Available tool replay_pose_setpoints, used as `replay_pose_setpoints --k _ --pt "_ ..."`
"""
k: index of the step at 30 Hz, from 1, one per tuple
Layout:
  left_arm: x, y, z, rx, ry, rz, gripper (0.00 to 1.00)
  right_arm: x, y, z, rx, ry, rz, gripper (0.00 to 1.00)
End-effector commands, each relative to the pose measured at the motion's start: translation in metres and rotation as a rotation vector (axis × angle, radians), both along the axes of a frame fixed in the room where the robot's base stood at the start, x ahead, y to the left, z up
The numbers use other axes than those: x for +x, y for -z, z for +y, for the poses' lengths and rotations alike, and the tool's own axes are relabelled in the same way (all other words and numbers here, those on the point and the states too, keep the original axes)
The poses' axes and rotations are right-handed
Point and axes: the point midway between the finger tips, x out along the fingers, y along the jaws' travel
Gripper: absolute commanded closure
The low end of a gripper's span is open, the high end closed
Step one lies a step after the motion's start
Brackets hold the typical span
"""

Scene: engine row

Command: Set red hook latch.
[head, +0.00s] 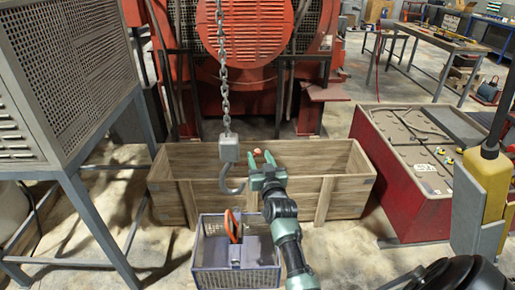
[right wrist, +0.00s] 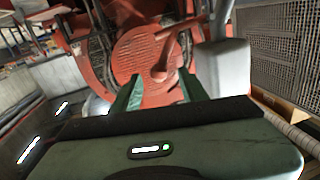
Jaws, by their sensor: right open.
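A grey hook block (head: 229,149) with a curved hook (head: 233,187) hangs from a chain (head: 224,93). My right gripper (head: 263,160) is open just right of the hook. The wrist picture is upside down; there the pale block (right wrist: 222,68) stands beside one finger. A red-orange lever with a rounded end (right wrist: 160,72), seemingly the red latch, appears between the open fingers (right wrist: 160,92); I cannot tell whether they touch it. A small orange-red tip (head: 257,152) shows behind the fingers in the head view. My left gripper is out of view.
A long wooden crate (head: 300,190) stands behind the gripper. A wire basket (head: 262,277) holding an orange-red looped part (head: 232,226) is below the hook. A mesh cage (head: 66,65) stands left, a red cabinet (head: 415,205) right. The big red machine (head: 255,35) is behind.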

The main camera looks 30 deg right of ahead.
Motion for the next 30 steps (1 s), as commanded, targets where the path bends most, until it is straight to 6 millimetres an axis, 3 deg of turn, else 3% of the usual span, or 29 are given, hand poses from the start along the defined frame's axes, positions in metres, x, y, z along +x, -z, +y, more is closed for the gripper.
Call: replay_pose_setpoints --k 7,18,19,23,24,30 --pt "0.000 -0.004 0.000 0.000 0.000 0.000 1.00 0.029 -0.001 -0.011 0.000 -0.001 0.001 0.56" --pt "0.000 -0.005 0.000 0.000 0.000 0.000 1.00 0.035 0.000 -0.013 0.001 -0.001 0.002 0.56" --pt "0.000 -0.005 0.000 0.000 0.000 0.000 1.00 0.035 0.000 -0.013 0.000 -0.001 0.001 0.59" --pt "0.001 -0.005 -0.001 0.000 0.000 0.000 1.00 0.034 0.000 -0.013 0.001 -0.001 0.002 0.95" --pt "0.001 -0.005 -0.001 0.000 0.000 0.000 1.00 0.034 0.000 -0.013 0.001 -0.001 0.002 1.00" --pt "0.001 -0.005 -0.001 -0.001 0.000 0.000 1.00 0.034 0.000 -0.013 0.000 -0.001 0.002 1.00"
